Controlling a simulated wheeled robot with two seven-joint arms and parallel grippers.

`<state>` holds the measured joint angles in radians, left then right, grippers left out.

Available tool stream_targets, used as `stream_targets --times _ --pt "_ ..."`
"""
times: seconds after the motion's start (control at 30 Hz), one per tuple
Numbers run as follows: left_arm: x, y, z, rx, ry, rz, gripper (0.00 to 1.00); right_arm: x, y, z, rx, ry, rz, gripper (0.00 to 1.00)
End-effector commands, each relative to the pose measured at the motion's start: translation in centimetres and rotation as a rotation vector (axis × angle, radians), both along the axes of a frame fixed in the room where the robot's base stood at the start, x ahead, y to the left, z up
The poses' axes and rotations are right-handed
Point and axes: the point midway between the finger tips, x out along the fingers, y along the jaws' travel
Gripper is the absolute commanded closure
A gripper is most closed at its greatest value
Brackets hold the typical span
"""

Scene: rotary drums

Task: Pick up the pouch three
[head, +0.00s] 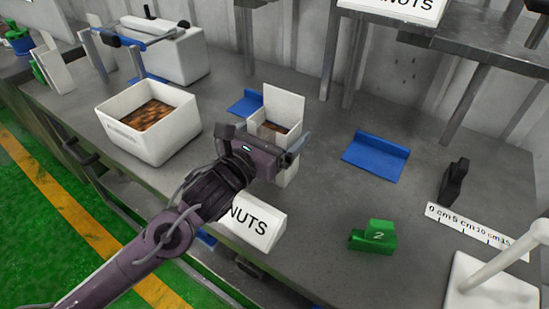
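No pouch marked three can be made out in the head view. My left gripper (266,135) reaches in from the lower left to a small white open-topped container (284,102) with brown contents. The gripper's dark body covers the container's lower front. Parts of the gripper show at the container's left and right, but I cannot tell whether they touch it. My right gripper is not in view.
A white bin (165,143) with brown contents stands left. A white NUTS sign (258,226) is at the front edge. A green block marked 2 (374,236), a blue holder (377,156) and a ruler (470,231) are right. The grey table (325,205) is clear between them.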

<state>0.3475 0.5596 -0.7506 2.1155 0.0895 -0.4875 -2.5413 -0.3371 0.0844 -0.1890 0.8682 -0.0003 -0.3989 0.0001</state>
Motion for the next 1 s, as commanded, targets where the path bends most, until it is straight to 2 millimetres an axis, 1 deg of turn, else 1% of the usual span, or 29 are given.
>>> stream_targets --times 0.03,0.07,0.4,0.5,0.77,0.87,0.97,1.0 --pt "0.0 0.0 0.0 0.000 0.000 0.000 0.10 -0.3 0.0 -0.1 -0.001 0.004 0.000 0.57" --pt "0.0 0.0 0.0 0.000 0.000 0.000 0.14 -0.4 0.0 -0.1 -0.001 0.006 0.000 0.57" --pt "0.0 0.0 0.0 0.001 0.001 0.000 0.59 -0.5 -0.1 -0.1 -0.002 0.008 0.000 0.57" --pt "0.0 0.0 0.1 -0.002 -0.002 0.000 0.70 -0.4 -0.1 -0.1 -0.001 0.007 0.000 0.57" --pt "0.0 0.0 0.3 -0.002 -0.002 0.000 0.70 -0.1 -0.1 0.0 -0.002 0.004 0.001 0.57" --pt "0.0 0.0 0.8 -0.002 -0.003 0.000 0.70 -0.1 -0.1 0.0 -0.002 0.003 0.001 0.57" --pt "0.0 0.0 1.8 -0.002 -0.006 -0.002 0.70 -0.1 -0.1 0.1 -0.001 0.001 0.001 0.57" --pt "0.0 0.0 2.5 -0.002 -0.007 -0.001 0.70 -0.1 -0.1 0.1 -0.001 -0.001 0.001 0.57"
